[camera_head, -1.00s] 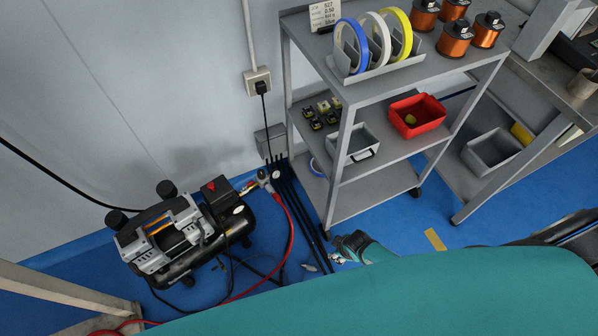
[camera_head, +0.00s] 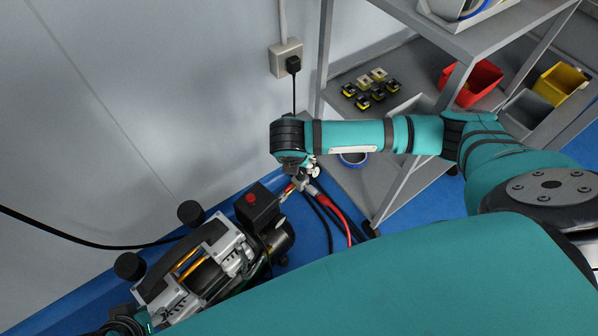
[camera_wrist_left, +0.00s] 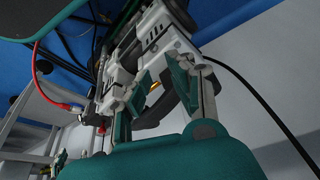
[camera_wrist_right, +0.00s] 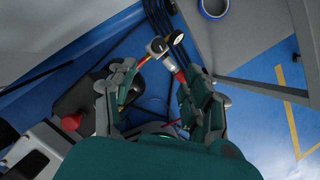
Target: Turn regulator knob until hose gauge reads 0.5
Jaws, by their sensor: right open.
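The regulator (camera_head: 299,182) sits beside the compressor with a small white-faced gauge (camera_head: 314,171). The gauge reading is too small to make out. The right gripper is open, its fingers apart on either side of the line to the regulator; it touches nothing I can see. In the head view my right forearm hides it. My left gripper (camera_wrist_left: 150,85) is open and empty close to the compressor (camera_wrist_left: 155,35); the head view's bottom edge cuts it off.
The compressor (camera_head: 205,265) with a red switch (camera_head: 251,198) stands on the blue floor by the wall. A red hose (camera_head: 335,212) and black cables run from the regulator. A grey shelf rack (camera_head: 400,195) stands to the right, close to my right arm. A socket (camera_head: 286,58) is above.

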